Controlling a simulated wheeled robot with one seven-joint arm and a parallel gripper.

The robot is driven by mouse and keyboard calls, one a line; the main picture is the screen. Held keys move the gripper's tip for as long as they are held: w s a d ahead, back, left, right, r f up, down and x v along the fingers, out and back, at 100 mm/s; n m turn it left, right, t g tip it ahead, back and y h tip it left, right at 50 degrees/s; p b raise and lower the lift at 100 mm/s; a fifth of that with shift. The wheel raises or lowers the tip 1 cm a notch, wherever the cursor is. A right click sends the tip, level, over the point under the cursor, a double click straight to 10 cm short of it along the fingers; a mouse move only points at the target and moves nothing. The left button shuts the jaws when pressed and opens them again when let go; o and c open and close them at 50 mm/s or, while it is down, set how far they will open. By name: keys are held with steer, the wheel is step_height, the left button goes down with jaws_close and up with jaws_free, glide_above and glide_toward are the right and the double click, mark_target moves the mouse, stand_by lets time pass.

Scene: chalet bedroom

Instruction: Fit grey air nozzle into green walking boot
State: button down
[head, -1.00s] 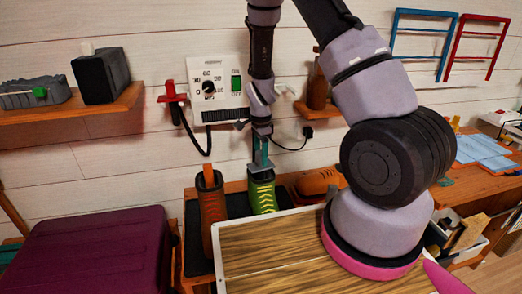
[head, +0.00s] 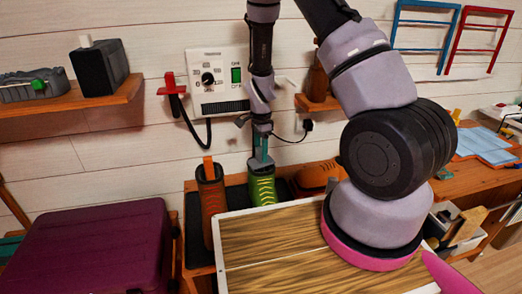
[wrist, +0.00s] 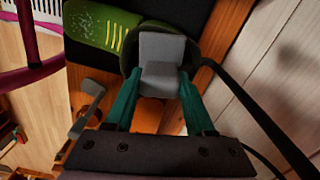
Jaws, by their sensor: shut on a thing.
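The green walking boot (head: 262,188) with yellow laces stands upright on a dark mat, below my gripper (head: 262,158). It also shows in the wrist view (wrist: 90,22), where its dark collar surrounds the grey nozzle. My gripper's teal fingers (wrist: 160,95) are shut on the grey air nozzle (wrist: 160,65), which lies between their tips. The nozzle is over or in the boot's opening; how deep it sits I cannot tell.
A brown boot (head: 211,203) with an orange strip stands just left of the green boot. An orange shoe (head: 318,177) lies to the right. A wood-topped box (head: 290,240) is in front. A white control box (head: 218,82) with a hanging black hose is on the wall behind.

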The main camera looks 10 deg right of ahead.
steer(key=shift+f, duration=0.4)
steer(key=shift+c, duration=0.9)
jaws_free()
step_height(320, 180, up, 11)
steer(key=shift+f, duration=0.1)
